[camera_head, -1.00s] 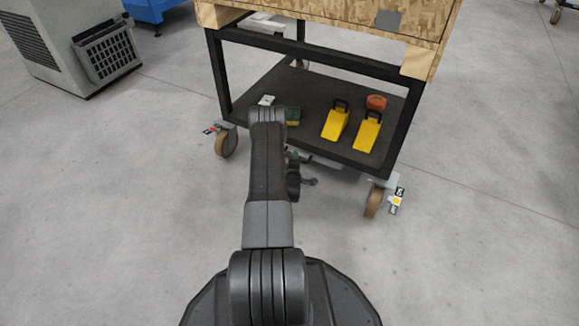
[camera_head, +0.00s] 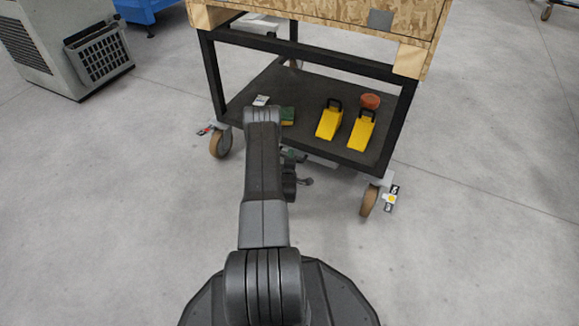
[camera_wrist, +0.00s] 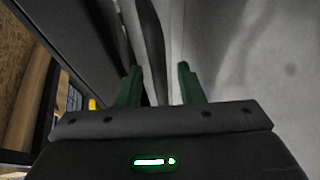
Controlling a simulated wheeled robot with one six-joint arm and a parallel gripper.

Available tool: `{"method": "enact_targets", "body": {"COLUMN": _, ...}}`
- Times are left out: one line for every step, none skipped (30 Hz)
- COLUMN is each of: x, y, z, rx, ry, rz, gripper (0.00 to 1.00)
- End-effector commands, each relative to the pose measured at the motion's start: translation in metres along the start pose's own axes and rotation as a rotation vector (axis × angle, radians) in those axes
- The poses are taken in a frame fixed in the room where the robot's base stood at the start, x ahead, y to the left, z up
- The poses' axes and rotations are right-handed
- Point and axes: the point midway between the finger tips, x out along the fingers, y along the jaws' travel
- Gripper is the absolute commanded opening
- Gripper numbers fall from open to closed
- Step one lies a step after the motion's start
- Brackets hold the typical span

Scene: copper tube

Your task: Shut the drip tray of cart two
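A cart with a black frame (camera_head: 213,75) stands ahead of me, a wooden box (camera_head: 330,12) on its top. A pale strip (camera_head: 322,161) shows under the front edge of its lower shelf (camera_head: 275,90). I cannot tell whether it is the drip tray, or whether this is cart two. My arm hides part of the shelf front. My gripper (camera_wrist: 160,76) shows in the wrist view as two green fingers standing apart, with nothing visible held between them. In the head view it is mostly hidden behind my arm, near the shelf's front edge.
On the shelf lie two yellow wedges (camera_head: 329,122) (camera_head: 361,132), an orange round item (camera_head: 370,101), a green box (camera_head: 287,116) and a white item (camera_head: 261,100). Castors (camera_head: 219,144) (camera_head: 369,201) carry the cart. A grey cabinet (camera_head: 55,45) stands at left. The floor at right is clear.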

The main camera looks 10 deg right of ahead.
Motion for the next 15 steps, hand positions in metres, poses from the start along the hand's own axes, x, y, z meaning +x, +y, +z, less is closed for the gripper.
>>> {"method": "enact_targets", "body": {"x": -0.009, "y": 0.003, "z": -0.001, "rx": 0.000, "ry": 0.000, "rz": -0.003, "gripper": 0.34}}
{"method": "enact_targets", "body": {"x": -0.014, "y": 0.003, "z": -0.001, "rx": -0.001, "ry": 0.000, "rz": -0.004, "gripper": 0.34}}
{"method": "enact_targets", "body": {"x": -0.022, "y": 0.004, "z": -0.001, "rx": -0.001, "ry": 0.001, "rz": -0.004, "gripper": 0.34}}
{"method": "enact_targets", "body": {"x": -0.029, "y": 0.003, "z": -0.001, "rx": -0.001, "ry": 0.001, "rz": -0.006, "gripper": 0.34}}
{"method": "enact_targets", "body": {"x": -0.036, "y": 0.004, "z": -0.001, "rx": -0.002, "ry": 0.001, "rz": -0.005, "gripper": 0.34}}
{"method": "enact_targets", "body": {"x": -0.046, "y": 0.004, "z": 0.000, "rx": -0.002, "ry": 0.000, "rz": -0.006, "gripper": 0.34}}
{"method": "enact_targets", "body": {"x": -0.053, "y": 0.004, "z": 0.000, "rx": -0.002, "ry": 0.000, "rz": -0.006, "gripper": 0.34}}
{"method": "enact_targets", "body": {"x": -0.061, "y": 0.003, "z": 0.000, "rx": -0.002, "ry": 0.000, "rz": -0.006, "gripper": 0.34}}
{"method": "enact_targets", "body": {"x": -0.070, "y": 0.004, "z": 0.000, "rx": -0.001, "ry": 0.000, "rz": -0.005, "gripper": 0.34}}
{"method": "enact_targets", "body": {"x": -0.076, "y": 0.004, "z": 0.000, "rx": -0.001, "ry": -0.001, "rz": -0.005, "gripper": 0.34}}
{"method": "enact_targets", "body": {"x": -0.083, "y": 0.004, "z": 0.000, "rx": -0.001, "ry": -0.001, "rz": -0.004, "gripper": 0.34}}
{"method": "enact_targets", "body": {"x": -0.091, "y": 0.003, "z": 0.000, "rx": 0.000, "ry": -0.001, "rz": -0.005, "gripper": 0.34}}
{"method": "enact_targets", "body": {"x": -0.096, "y": 0.003, "z": 0.000, "rx": 0.000, "ry": -0.001, "rz": -0.003, "gripper": 0.34}}
{"method": "enact_targets", "body": {"x": -0.102, "y": 0.003, "z": 0.000, "rx": -0.001, "ry": -0.001, "rz": -0.004, "gripper": 0.34}}
{"method": "enact_targets", "body": {"x": -0.108, "y": 0.003, "z": 0.000, "rx": -0.001, "ry": 0.000, "rz": -0.003, "gripper": 0.34}}
